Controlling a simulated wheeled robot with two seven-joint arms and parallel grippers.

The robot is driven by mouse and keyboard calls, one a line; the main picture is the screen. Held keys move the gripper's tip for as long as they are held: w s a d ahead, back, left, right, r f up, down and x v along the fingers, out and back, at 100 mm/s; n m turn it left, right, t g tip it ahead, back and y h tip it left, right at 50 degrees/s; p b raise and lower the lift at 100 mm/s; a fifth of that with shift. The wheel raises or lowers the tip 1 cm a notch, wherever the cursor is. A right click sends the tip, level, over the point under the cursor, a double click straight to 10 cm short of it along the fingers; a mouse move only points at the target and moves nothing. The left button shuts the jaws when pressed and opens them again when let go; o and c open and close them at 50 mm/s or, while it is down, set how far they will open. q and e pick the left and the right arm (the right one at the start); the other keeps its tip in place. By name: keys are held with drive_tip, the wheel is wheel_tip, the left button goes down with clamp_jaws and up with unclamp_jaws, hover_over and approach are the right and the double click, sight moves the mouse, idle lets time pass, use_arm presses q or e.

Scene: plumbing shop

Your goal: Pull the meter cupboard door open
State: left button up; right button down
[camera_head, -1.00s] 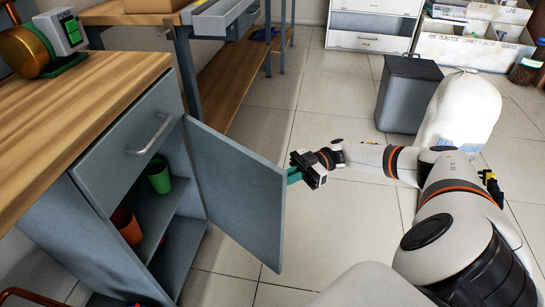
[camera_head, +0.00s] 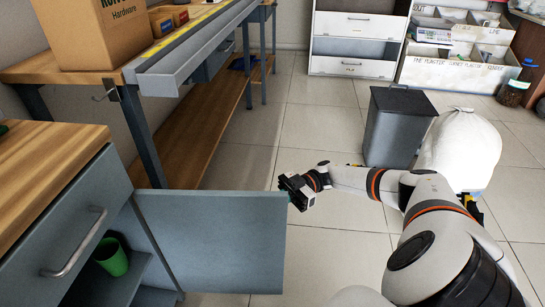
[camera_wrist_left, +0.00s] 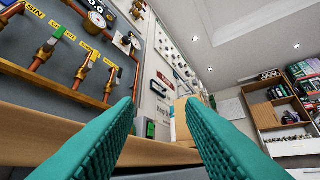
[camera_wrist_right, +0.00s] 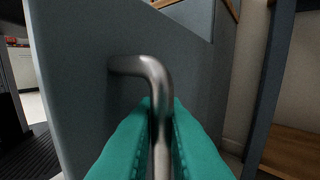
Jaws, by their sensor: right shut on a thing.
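The grey-blue cupboard door (camera_head: 215,240) stands wide open in the head view, swung out from the cupboard below the wooden worktop (camera_head: 45,165). Its bent metal handle (camera_wrist_right: 150,75) shows in the right wrist view. My right gripper (camera_head: 290,190) is at the door's free edge. In the right wrist view its teal fingers (camera_wrist_right: 160,135) are closed around the handle. The cupboard interior holds a green cup (camera_head: 111,257) on a shelf. My left gripper (camera_wrist_left: 163,120) shows only in its own wrist view, with its teal fingers apart and nothing between them.
A drawer with a bar handle (camera_head: 75,245) is above the cupboard opening. A grey bin (camera_head: 398,125) and a white sack (camera_head: 460,150) stand on the tiled floor beyond my right arm. A wooden bench (camera_head: 215,110) stands behind the door. Tiled floor is clear right of the door.

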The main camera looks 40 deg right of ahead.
use_arm(q)
drive_tip(key=shift+w, duration=0.15)
use_arm(e)
drive_tip(key=shift+w+d, duration=0.1)
drive_tip(key=c, duration=1.8)
unclamp_jaws()
drive_tip(key=shift+c, duration=0.2)
